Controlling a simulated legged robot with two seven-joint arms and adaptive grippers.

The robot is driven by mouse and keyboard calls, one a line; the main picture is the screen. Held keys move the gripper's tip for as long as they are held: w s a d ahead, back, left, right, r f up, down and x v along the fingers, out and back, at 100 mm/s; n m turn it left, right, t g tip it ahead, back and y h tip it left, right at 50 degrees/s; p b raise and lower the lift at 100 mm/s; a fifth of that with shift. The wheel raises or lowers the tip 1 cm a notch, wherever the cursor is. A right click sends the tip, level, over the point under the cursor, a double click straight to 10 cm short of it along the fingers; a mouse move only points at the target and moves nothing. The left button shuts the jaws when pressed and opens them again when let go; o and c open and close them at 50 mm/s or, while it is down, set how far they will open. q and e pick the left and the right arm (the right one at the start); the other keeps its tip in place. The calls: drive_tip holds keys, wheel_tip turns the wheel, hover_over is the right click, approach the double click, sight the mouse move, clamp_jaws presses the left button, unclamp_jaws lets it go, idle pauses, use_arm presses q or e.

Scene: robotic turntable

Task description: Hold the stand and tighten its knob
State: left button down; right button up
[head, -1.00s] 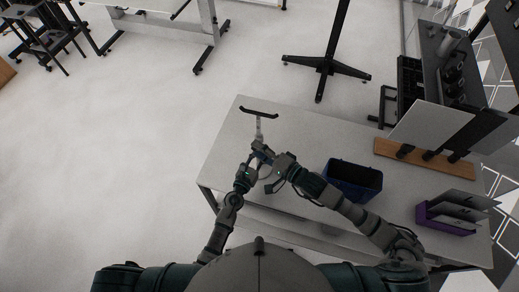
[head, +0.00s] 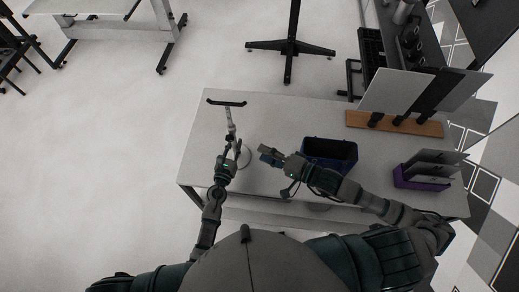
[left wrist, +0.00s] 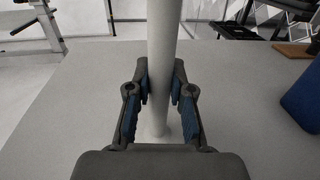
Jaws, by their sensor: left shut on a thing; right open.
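The stand (head: 230,120) is a pale pole with a dark crossbar (head: 226,102) on top and a round light base (head: 243,157). It stands on the grey table (head: 205,167). My left gripper (head: 231,143) is shut on the stand's pole. In the left wrist view the pole (left wrist: 162,60) runs up between the blue pads of the left gripper (left wrist: 159,88). My right gripper (head: 264,152) is open and empty, to the right of the stand and apart from it. I cannot make out the knob; it is too small or hidden by the left gripper.
A dark blue bin (head: 329,155) stands right of my right gripper, close to that arm. A purple holder (head: 421,178) with grey plates is farther right. A wooden rack (head: 394,123) with panels is at the back right. The table is clear left of the stand.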

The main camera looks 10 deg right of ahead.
use_arm(q)
drive_tip(key=c, duration=1)
unclamp_jaws()
drive_tip(key=shift+o, duration=0.2)
drive_tip(key=shift+s+a, duration=0.1)
